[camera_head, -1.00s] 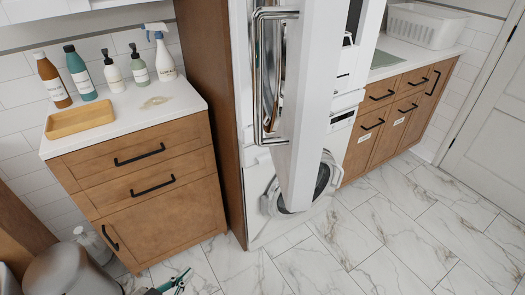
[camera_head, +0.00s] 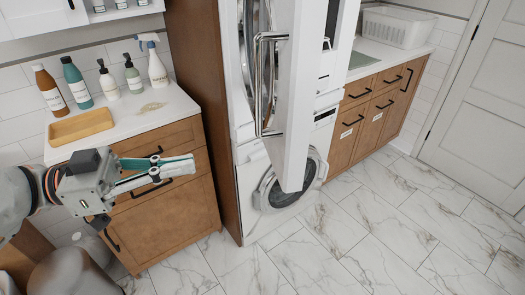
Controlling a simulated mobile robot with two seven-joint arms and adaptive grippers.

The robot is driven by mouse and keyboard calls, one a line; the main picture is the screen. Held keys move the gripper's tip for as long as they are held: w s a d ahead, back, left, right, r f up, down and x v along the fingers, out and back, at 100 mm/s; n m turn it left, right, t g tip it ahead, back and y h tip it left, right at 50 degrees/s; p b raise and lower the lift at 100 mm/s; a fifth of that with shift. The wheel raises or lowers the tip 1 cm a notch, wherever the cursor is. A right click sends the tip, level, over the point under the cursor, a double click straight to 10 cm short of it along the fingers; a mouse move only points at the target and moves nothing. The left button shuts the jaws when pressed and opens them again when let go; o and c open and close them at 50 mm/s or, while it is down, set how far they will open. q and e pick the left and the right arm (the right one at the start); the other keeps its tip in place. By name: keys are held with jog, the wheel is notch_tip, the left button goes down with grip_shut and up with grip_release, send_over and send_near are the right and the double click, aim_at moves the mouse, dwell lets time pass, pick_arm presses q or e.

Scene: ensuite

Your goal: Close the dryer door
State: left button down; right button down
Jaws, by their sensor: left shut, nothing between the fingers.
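The dryer door (camera_head: 296,110) is a tall white panel with a chrome bar handle (camera_head: 262,85). It stands swung open toward me, seen nearly edge-on, and hides part of the upper machine. The stacked dryer's round chrome-rimmed opening (camera_head: 249,45) shows partly behind the handle at the top. My left gripper (camera_head: 192,165) is in front of the wooden cabinet at left, shut and empty, pointing right. It is well apart from the door. My right gripper is not in view.
A washer (camera_head: 290,185) with a round door sits below. A wooden cabinet (camera_head: 185,210) at left bears several bottles and a wooden tray (camera_head: 80,126). More drawers (camera_head: 375,110) and a white basket (camera_head: 398,27) are at right. The marble floor (camera_head: 370,235) in front is clear.

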pick_arm(q)
jog(key=p, duration=0.7)
send_near(280, 149)
jog(key=x, duration=0.6)
jog(key=shift+w+r, duration=0.1)
jog(key=shift+w+d, duration=0.1)
jog(key=shift+d, duration=0.35)
